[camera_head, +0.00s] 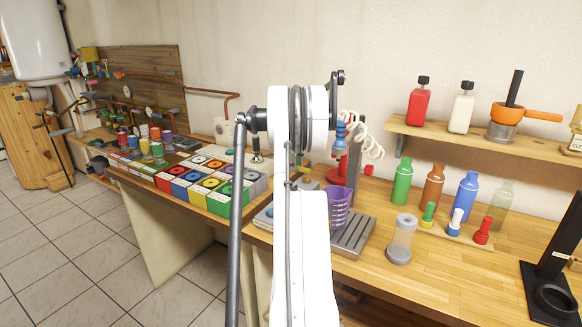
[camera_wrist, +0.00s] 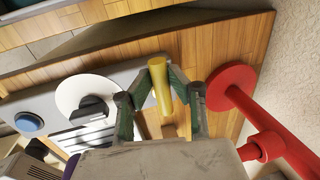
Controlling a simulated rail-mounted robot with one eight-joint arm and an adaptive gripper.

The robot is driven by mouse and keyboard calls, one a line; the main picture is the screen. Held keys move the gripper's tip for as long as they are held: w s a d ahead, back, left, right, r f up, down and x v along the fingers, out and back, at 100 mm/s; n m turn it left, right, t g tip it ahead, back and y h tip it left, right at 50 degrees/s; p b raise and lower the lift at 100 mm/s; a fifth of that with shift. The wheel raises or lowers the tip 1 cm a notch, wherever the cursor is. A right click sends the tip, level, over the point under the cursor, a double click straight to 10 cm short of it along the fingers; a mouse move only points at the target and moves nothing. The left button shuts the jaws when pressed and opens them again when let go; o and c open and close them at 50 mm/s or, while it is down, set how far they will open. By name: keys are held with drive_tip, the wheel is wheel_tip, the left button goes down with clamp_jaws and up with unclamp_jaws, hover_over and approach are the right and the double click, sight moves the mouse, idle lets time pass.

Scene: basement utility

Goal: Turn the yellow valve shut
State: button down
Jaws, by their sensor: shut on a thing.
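In the wrist view my gripper (camera_wrist: 162,85) has its two dark green fingers closed on either side of a plain yellow bar (camera_wrist: 160,84). The bar is a smooth, slightly tapered cylinder over the wooden bench. I cannot tell whether it is the handle of the yellow valve, and no valve body shows around it. In the head view my arm hides most of the gripper and what it holds. Copper pipes (camera_head: 150,74) with small valves run along a wooden board (camera_head: 140,65) at the far left. A yellow item (camera_head: 90,54) stands there, too small to identify.
A red stand (camera_head: 340,170) is close to my gripper; its red base disc (camera_wrist: 230,88) is just right of the fingers in the wrist view. Colored boxes (camera_head: 205,187) fill the left table.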

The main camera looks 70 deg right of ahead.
drive_tip(key=c, duration=1.6)
unclamp_jaws()
drive_tip(key=r, duration=0.4)
drive_tip(key=a+r, duration=0.1)
drive_tip(key=r, duration=0.3)
drive_tip(key=a+r, duration=0.1)
drive_tip(key=r, duration=0.3)
drive_tip(key=shift+w+a, duration=0.1)
drive_tip(key=shift+w, duration=0.1)
drive_tip(key=shift+f, duration=0.1)
